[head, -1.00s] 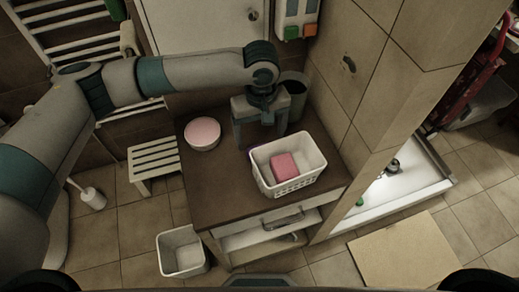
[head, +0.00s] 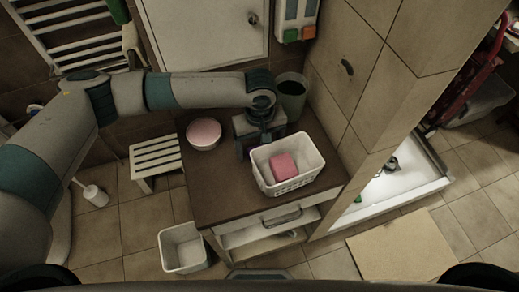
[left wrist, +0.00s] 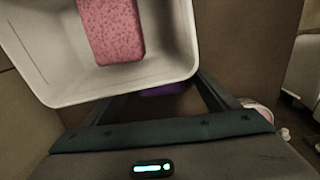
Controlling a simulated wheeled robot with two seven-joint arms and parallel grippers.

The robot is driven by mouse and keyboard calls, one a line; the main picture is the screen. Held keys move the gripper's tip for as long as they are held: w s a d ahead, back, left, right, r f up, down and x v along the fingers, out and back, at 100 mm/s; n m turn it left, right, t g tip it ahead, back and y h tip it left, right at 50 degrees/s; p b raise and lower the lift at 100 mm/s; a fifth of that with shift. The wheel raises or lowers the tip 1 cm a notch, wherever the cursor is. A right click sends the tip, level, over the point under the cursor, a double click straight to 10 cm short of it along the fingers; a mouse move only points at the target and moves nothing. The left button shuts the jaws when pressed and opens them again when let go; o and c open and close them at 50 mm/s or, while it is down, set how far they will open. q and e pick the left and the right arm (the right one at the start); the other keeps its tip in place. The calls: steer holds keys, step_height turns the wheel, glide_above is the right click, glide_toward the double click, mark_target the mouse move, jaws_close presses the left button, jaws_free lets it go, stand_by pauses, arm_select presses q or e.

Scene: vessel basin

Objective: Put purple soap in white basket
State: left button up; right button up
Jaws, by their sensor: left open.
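The white basket (head: 290,184) stands on the brown-topped cabinet and holds a pink sponge-like block (head: 283,166). The basket also fills the upper left of the left wrist view (left wrist: 60,88). The purple soap (left wrist: 162,90) shows there as a small strip just outside the basket's rim, between my left fingers; the rim hides part of it. In the head view I cannot make out the soap. My left gripper (head: 259,148) is open, low over the cabinet top, close behind the basket. Whether its fingers touch the soap, I cannot tell. My right gripper is not in view.
A pink round bowl-like thing (head: 204,133) stands left of my gripper on the cabinet top (head: 215,190). A dark bin (head: 291,96) stands behind, and a tiled wall (head: 325,100) rises at the right. The cabinet top's front left is clear.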

mark_target(200, 171)
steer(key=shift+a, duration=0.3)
arm_select(q)
steer(key=c, duration=1.2)
steer(key=shift+c, duration=0.2)
steer(key=shift+r, duration=0.15)
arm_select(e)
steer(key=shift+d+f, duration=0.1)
